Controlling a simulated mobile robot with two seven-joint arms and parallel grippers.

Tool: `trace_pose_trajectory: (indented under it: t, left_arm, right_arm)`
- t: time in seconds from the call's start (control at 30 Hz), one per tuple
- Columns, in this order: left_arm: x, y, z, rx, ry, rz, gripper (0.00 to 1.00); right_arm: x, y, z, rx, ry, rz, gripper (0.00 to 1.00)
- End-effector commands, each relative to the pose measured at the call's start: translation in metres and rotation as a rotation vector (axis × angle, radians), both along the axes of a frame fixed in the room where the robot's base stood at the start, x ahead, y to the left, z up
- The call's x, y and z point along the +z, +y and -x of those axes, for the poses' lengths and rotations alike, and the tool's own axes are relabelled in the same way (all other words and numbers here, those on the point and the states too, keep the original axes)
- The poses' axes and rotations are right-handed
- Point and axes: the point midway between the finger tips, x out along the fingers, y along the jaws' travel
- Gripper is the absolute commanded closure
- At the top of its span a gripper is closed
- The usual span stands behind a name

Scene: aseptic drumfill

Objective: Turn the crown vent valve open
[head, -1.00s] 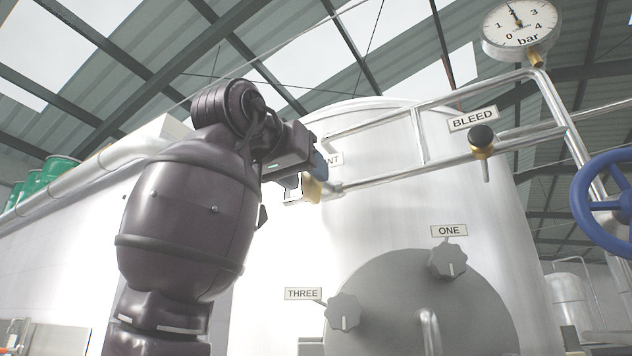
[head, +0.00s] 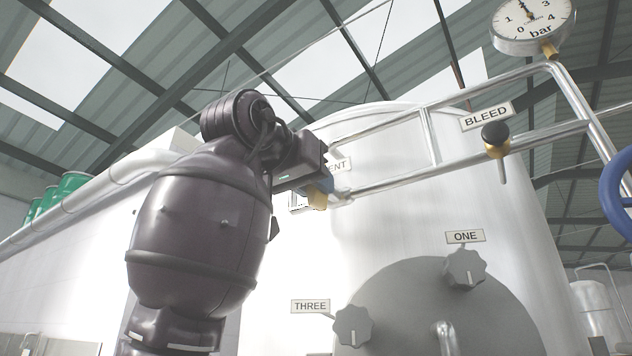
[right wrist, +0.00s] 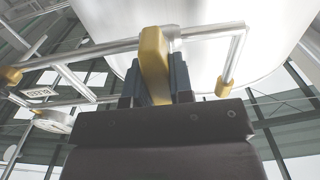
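The crown vent valve's yellow handle (head: 317,201) is on the pipe at the tank's crown, below a partly hidden label ending in "ENT" (head: 340,165). My right gripper (head: 321,188) is at this handle, with its blue fingers over the upper part. In the right wrist view the yellow handle (right wrist: 154,58) stands between the two fingers of my right gripper (right wrist: 156,88), which appear closed against its sides. The valve body behind the handle is mostly hidden. My left gripper is not in view.
A black-knobbed valve (head: 496,134) under the BLEED label (head: 487,116) sits farther right on the piping. A pressure gauge (head: 533,24) and a blue handwheel (head: 620,195) are at the right. Knobs ONE (head: 464,268) and THREE (head: 352,326) are lower on the tank (head: 380,235).

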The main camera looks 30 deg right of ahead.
Motion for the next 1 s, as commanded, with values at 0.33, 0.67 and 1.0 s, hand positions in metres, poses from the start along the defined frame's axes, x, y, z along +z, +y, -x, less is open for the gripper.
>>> trace_pose_trajectory:
  t: [0.33, 0.67, 1.0]
  left_arm:
    - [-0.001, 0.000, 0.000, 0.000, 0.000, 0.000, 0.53]
    - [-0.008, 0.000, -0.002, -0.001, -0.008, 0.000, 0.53]
    - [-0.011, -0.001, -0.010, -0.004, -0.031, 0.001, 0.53]
  right_arm:
    - [0.000, -0.001, 0.000, 0.000, 0.023, 0.010, 1.00]
    - [-0.001, -0.001, 0.001, 0.000, 0.192, 0.080, 1.00]
    - [0.000, -0.002, 0.003, -0.001, 0.486, 0.201, 1.00]
